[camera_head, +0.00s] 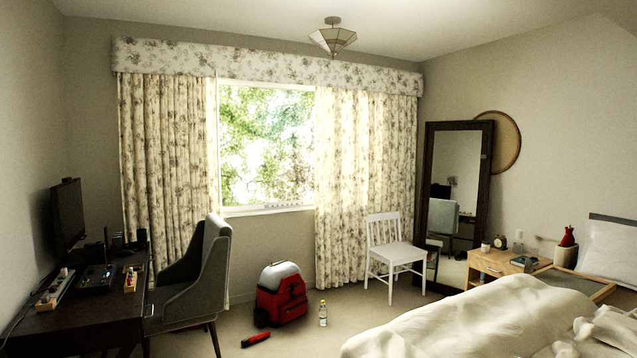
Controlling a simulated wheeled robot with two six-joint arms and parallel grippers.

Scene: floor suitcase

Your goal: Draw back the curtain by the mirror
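The curtain by the mirror is the right floral curtain (343,190). It hangs from under the valance down to near the floor and covers the right part of the window (265,145). The tall dark-framed mirror (453,200) leans against the wall just right of this curtain. The left floral curtain (168,165) hangs on the window's other side, and the middle of the window is uncovered. Neither of my grippers shows in the head view.
A white chair (393,245) stands in front of the right curtain's lower right part. A red suitcase (281,296), a bottle (323,313) and a red object (255,339) are on the floor. A grey chair (195,275), desk (70,315) and bed (480,322) flank the open floor.

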